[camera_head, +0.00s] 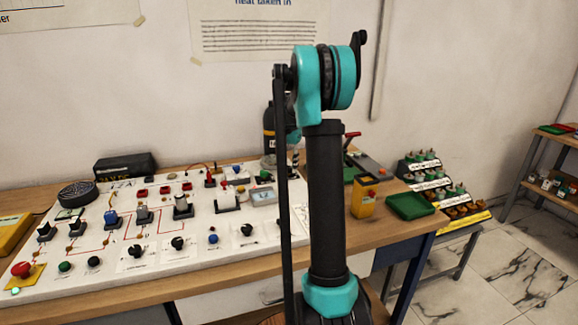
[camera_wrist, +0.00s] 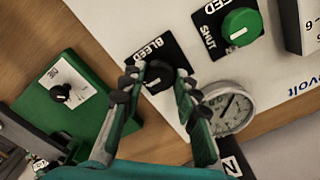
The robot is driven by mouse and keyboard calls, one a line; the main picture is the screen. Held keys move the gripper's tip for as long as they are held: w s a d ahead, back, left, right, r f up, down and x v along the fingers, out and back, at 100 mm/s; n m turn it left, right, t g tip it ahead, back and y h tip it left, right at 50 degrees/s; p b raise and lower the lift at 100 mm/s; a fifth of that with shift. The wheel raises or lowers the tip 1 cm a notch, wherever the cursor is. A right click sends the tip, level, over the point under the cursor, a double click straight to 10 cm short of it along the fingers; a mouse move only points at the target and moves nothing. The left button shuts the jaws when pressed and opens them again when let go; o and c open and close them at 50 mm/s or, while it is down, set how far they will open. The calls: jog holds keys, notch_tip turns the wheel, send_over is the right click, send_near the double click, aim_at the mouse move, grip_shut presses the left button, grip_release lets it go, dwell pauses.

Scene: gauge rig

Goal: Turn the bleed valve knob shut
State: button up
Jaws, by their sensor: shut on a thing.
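The black bleed valve knob (camera_wrist: 158,76) sits on a black plate marked BLEED on the white panel. My gripper (camera_wrist: 160,84) has one finger on each side of it and is shut on it. A small white mark shows on the knob's face. The fingers hide part of the plate, and I cannot read its other markings. In the head view my arm hides the gripper and this knob.
A round dial gauge (camera_wrist: 230,108) is close beside the right finger. A green box with a black knob (camera_wrist: 62,95) stands left. A green tray (camera_head: 410,206) lies on the bench's right.

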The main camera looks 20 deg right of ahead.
aim_at(289, 167)
jog(key=o, duration=1.1)
jog(key=shift+o, duration=0.2)
notch_tip(289, 167, up, 12)
dwell(0.3)
